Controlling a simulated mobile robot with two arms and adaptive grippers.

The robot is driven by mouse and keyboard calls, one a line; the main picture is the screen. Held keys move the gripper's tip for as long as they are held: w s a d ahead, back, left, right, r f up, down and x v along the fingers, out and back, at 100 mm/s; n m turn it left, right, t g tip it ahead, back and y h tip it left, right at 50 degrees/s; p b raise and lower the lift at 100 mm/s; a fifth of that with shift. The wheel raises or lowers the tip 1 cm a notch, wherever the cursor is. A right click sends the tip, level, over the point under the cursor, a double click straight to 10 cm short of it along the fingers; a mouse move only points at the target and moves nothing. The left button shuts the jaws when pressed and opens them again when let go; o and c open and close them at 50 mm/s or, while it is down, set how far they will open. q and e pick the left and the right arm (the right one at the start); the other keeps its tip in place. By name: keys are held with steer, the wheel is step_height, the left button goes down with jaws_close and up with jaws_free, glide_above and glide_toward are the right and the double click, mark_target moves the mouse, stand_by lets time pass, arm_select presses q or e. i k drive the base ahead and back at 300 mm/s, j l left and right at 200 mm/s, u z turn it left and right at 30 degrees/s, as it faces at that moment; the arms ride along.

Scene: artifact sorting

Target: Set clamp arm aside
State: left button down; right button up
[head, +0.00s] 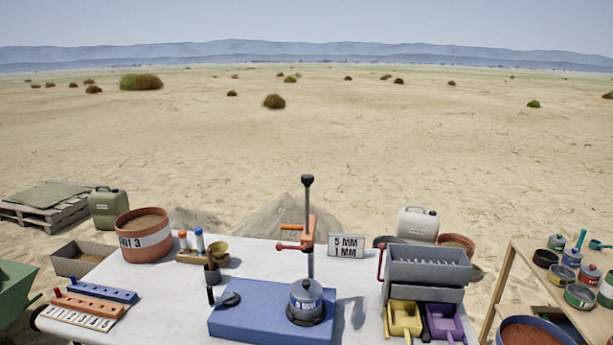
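The orange clamp arm (306,237) sits on a tall dark post (310,262) with a black knob at its top. A short orange handle sticks out to the left of the post. Below it, a grey lidded pot (306,298) stands on a dark round foot on the blue base plate (255,320). The clamp arm is above the pot and apart from it. Neither of my grippers shows in the head view.
A dark tool (229,299) lies at the blue plate's left edge. A 5 MM / 1 MM sign (346,246) stands behind right. Grey trays (428,266) with yellow and purple scoops stand to the right. Bare white tabletop (170,295) lies to the left.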

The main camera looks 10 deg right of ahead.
mark_target(308, 239)
steer(key=i+j+z, duration=0.1)
steer(key=j+z, duration=0.3)
steer(key=i+j+z, duration=0.1)
steer(key=z, duration=0.35)
steer(key=j+z, duration=0.3)
steer(key=j, duration=2.2)
